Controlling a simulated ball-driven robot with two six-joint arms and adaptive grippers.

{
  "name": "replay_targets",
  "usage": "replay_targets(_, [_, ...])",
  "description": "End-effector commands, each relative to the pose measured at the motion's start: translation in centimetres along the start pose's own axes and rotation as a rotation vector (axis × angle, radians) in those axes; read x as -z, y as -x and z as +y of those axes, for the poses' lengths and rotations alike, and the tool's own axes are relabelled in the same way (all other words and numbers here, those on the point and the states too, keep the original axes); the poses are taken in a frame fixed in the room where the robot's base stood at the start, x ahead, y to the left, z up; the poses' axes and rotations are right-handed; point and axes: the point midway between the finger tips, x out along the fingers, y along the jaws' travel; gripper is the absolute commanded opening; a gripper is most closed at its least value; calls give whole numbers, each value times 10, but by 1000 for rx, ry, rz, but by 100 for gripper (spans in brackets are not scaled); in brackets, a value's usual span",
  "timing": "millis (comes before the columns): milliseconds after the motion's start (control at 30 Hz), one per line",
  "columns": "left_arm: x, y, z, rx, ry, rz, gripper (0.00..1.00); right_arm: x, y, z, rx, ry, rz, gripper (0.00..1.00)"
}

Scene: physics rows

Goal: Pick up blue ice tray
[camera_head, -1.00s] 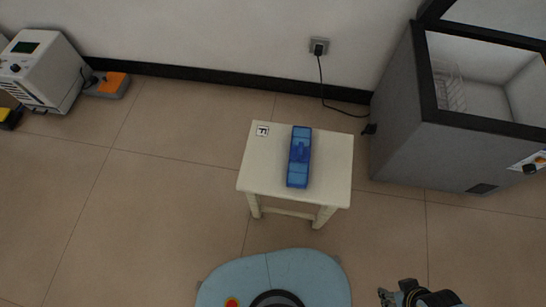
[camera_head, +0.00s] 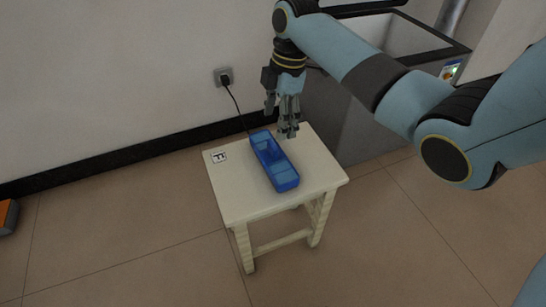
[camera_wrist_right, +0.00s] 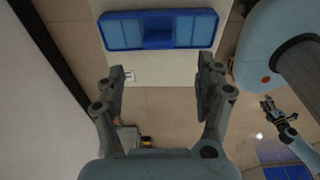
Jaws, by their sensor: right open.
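The blue ice tray (camera_head: 275,163) lies flat on a small cream stool (camera_head: 240,205), long side running from back left to front right. In the right wrist view the open fingers (camera_wrist_right: 162,68) frame a gap, and the tray (camera_wrist_right: 158,31) lies beyond the fingertips, at the top of the picture. I see no contact with the tray. What seems to be my left gripper (camera_wrist_right: 272,110) shows small at the right of the right wrist view; its jaws are unclear.
A square marker (camera_head: 219,157) lies on the stool's back left corner. A grey open-topped cabinet (camera_head: 350,115) stands close behind and right of the stool. A wall socket (camera_head: 223,77) has a cable hanging toward the stool. The floor in front is clear.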

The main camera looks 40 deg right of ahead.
Motion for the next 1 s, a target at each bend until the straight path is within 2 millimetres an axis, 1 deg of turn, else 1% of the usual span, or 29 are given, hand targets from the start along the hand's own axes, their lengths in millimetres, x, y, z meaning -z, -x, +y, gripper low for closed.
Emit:
replay_targets(33, [0,-3,-1,1,-1,-1,40,0,-9,-1,4,-1,0,71])
replay_targets(200, [5,-12,-4,6,-3,-4,40,0,-39,-1,5,-2,0,71])
replay_targets(367, [8,-17,-6,9,-5,-6,40,-1,-56,-1,4,-2,-1,71])
replay_targets(467, [11,-24,-8,12,-8,-10,40,-3,-72,0,5,-3,-1,71])
replay_targets(500, [19,-23,-8,12,-9,-4,40,-4,-76,0,6,-3,-1,71])
replay_targets(600, [36,-20,-6,11,-12,0,40,-4,-89,2,5,-4,-1,71])
replay_targets(700, [50,-14,-4,9,-14,3,40,-4,-97,2,4,-3,-1,71])
replay_targets(800, [59,-10,-3,8,-15,5,40,-4,-102,2,3,-3,-1,71])
replay_targets(1000, [63,-7,-2,8,-15,6,40,-3,-102,2,1,-3,-1,71])
